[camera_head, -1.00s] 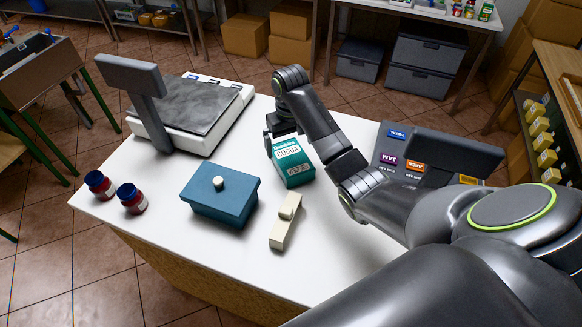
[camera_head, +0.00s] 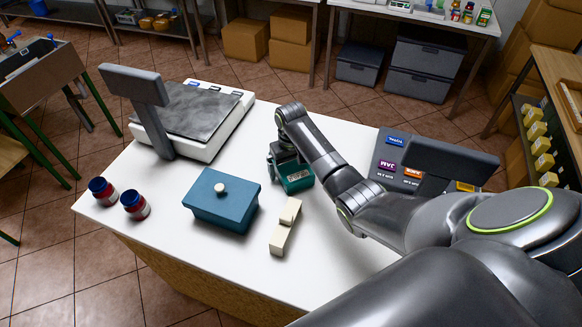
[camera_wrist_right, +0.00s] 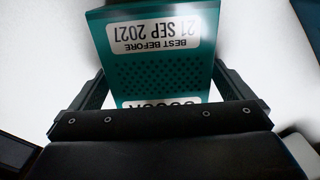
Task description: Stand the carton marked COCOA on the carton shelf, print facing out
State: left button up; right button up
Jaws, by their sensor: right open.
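The teal COCOA carton (camera_head: 294,178) lies on the white counter, its printed face up, partly hidden by my right gripper (camera_head: 284,163) in the head view. In the right wrist view the carton (camera_wrist_right: 160,75) shows a white label reading BEST BEFORE 21 SEP 2027, upside down, and the top of the COCOA print at the gripper's edge. My right gripper (camera_wrist_right: 160,100) is open, with one finger on each side of the carton. I cannot tell whether the fingers touch it. My left gripper is not in view. I cannot make out which shelf is the carton shelf.
A blue lidded box (camera_head: 222,205), a cream block-like object (camera_head: 285,228) and two red jars with blue lids (camera_head: 134,202) stand on the counter (camera_head: 200,255). A scale (camera_head: 190,120) is at back left, a dark till (camera_head: 430,160) at right. A shelf unit (camera_head: 540,130) holds small yellow cartons.

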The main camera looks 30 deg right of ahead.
jog(key=c, duration=1.1)
jog(key=shift+c, duration=0.4)
jog(key=shift+w+r, duration=0.1)
jog(key=shift+r, duration=0.05)
